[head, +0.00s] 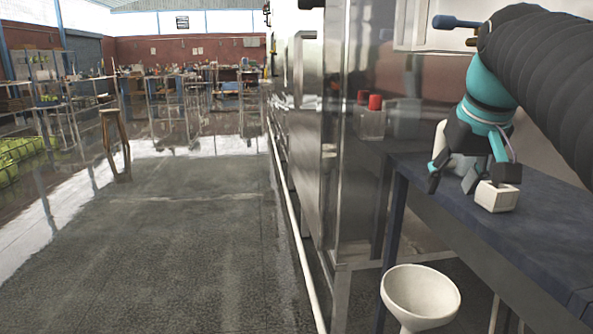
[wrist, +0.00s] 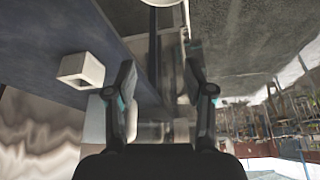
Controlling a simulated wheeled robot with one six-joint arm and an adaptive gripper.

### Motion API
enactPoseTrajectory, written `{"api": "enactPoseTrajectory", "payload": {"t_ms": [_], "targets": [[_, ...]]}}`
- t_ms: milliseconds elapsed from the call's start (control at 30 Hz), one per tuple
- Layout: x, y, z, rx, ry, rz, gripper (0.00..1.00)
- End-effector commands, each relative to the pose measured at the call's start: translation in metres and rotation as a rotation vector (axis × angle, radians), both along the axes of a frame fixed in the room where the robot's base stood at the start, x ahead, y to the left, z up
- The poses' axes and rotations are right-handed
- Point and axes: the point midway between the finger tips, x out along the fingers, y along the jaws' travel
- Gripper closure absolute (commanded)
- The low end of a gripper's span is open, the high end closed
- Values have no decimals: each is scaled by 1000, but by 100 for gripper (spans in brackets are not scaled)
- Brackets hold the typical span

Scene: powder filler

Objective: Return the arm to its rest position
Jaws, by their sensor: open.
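My gripper (head: 453,183) is above the near edge of the blue-grey table in the head view, with its fingers pointing down. Its two fingers are spread with nothing between them in the wrist view (wrist: 160,78). A small white hollow box (head: 497,197) sits on the table just right of the fingers; it also shows in the wrist view (wrist: 80,69), apart from the left finger. A whitish rounded object (head: 461,166) stands behind the gripper and is partly hidden by it.
The table (head: 545,235) runs along the right. A white funnel (head: 420,293) stands low in front of it. A glossy cabinet with clear panels (head: 350,190) is left of the table, with red-capped containers (head: 375,103) showing. The floor (head: 170,240) at left is open.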

Motion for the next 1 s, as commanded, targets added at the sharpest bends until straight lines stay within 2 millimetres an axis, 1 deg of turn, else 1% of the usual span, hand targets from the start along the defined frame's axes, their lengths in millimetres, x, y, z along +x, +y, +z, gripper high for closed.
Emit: {"api": "enactPoseTrajectory", "payload": {"t_ms": [33,100,267,300,367,500,600,700,767,1000], "targets": [[-11,11,-15,0,-2,8,47],[-24,23,-35,1,-9,9,47],[-57,48,-87,-2,-22,20,47],[-65,53,-101,-1,-26,22,47],[-79,61,-123,-1,-30,28,47],[-110,76,-175,-2,-42,42,47],[-129,83,-207,-2,-50,52,47],[-142,88,-230,-1,-57,59,47],[-147,89,-239,-1,-58,61,47],[-147,89,-239,-1,-58,61,47]]}}
